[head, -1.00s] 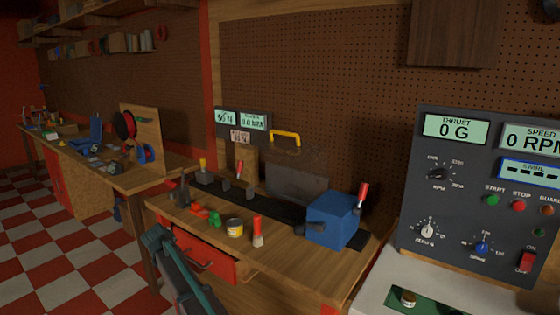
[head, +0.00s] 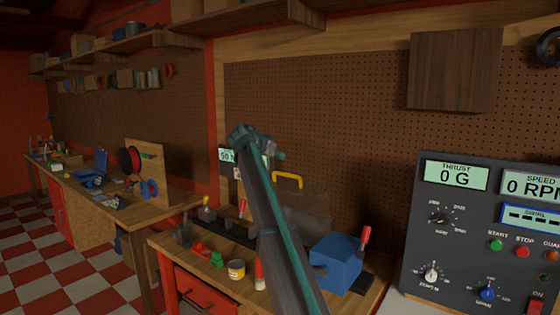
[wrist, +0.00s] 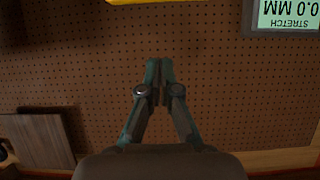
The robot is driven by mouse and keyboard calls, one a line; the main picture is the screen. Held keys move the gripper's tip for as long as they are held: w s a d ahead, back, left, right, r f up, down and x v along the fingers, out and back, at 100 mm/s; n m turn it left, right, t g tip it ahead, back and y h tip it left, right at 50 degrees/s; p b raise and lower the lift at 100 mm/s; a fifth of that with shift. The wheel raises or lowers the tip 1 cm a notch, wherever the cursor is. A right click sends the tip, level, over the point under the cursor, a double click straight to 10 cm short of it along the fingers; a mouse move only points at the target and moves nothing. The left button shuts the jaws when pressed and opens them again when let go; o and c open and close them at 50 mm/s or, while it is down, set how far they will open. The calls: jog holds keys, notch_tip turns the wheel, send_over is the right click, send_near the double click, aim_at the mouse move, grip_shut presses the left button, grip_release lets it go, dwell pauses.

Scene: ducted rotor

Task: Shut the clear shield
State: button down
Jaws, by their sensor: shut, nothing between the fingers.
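A yellow handle (head: 286,180) stands above the back of the near workbench. A faint see-through grey panel (head: 308,210) shows below and right of it; it seems to be the clear shield, but its edges and tilt are hard to make out. In the wrist view the yellow bar (wrist: 155,2) is cut off by the top edge. My gripper (wrist: 160,65) is shut and empty, its fingertips together before the pegboard and apart from the yellow bar. In the head view my raised arm hides part of the rig left of the handle.
A blue block-shaped unit (head: 337,262) with a red-handled lever stands on the bench. A yellow tin (head: 236,270) and small tools lie in front. The grey control panel (head: 475,235) is at right. A wooden box (head: 453,70) hangs on the pegboard.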

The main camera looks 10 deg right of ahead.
jog(key=p, duration=0.2)
send_over(286, 174)
jog(key=w+d, duration=0.2)
jog(key=f, duration=0.3)
jog(key=shift+s+a+f, duration=0.1)
jog(key=shift+s+a, duration=0.1)
jog(key=shift+s+a+f+p, duration=0.25)
jog(key=shift+f+p, duration=0.15)
jog(key=shift+f, duration=0.2)
jog(key=shift+s+a+f+p, duration=0.15)
jog(key=shift+s+f+p, duration=0.1)
jog(key=shift+f+p, duration=0.25)
jog(key=shift+s+a+f, duration=0.2)
jog(key=shift+f, duration=0.45)
jog(key=shift+a, duration=0.1)
jog(key=shift+s, duration=0.1)
